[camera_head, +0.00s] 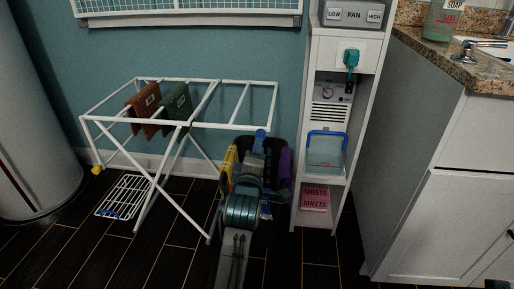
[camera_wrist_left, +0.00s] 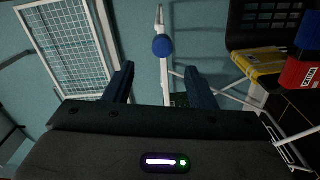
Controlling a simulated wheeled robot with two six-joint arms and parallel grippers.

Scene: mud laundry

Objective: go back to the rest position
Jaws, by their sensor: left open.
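My left arm rises from the bottom middle of the head view. Its gripper (camera_wrist_left: 160,69) is open in the left wrist view, with its two dark fingers spread apart. Nothing is held between them. A white rack bar with a round blue end cap (camera_wrist_left: 162,46) shows beyond the fingers, in line with the gap. The blue cap (camera_head: 260,133) also shows in the head view, just above the arm's far end. The gripper's fingers are hard to make out there. My right gripper is not in view.
A white drying rack (camera_head: 245,127) with a brown cloth (camera_head: 144,109) and a green cloth (camera_head: 175,107) stands left of the arm. A dark caddy with a yellow item (camera_head: 228,166) and a purple item (camera_head: 285,166) is close by. A white shelf tower (camera_head: 313,52) stands right.

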